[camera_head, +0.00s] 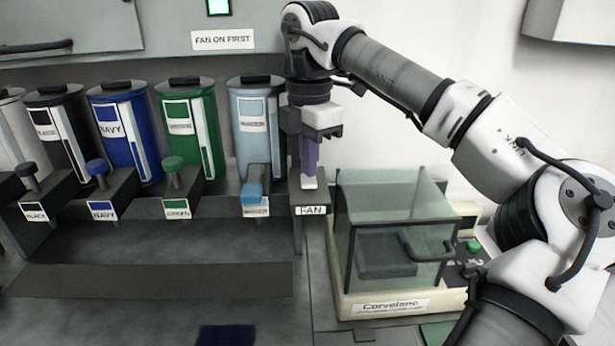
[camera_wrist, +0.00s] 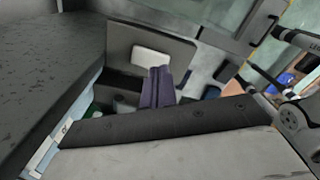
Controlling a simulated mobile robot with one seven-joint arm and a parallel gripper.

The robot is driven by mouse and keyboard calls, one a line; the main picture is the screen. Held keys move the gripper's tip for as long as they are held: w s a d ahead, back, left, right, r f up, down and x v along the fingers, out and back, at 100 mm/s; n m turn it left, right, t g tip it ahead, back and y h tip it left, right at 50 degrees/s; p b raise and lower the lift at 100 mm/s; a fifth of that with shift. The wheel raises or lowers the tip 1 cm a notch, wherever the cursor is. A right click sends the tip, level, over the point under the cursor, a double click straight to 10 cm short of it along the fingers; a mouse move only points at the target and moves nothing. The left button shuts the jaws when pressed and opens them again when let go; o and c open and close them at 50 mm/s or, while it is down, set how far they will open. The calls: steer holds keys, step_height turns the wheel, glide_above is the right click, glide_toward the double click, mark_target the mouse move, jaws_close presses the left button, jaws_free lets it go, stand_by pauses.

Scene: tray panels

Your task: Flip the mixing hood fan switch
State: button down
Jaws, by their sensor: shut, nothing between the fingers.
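The fan switch (camera_head: 310,183) shows as a small white piece on top of a dark post, above the label FAN (camera_head: 311,210), right of the row of canisters. My gripper (camera_head: 310,172) points down right above it, with its purple fingers shut and empty. The fingertips are at or very near the white piece; I cannot tell whether they touch. In the wrist view the purple fingers (camera_wrist: 157,88) are together, and a white rectangle (camera_wrist: 151,60) on a grey plate shows just beyond them. The switch's position is not clear.
A glass-walled balance (camera_head: 394,230) stands close to the right of the post. Light blue (camera_head: 256,140), green (camera_head: 195,140), navy and black canisters with levers stand to the left.

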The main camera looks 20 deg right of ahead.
mark_target(309, 182)
steer(key=shift+f+b, duration=0.7)
steer(key=shift+f, duration=0.25)
stand_by(0.8)
steer(key=shift+r+p, duration=2.8)
steer(key=shift+r, duration=0.75)
steer(key=shift+f, duration=0.1)
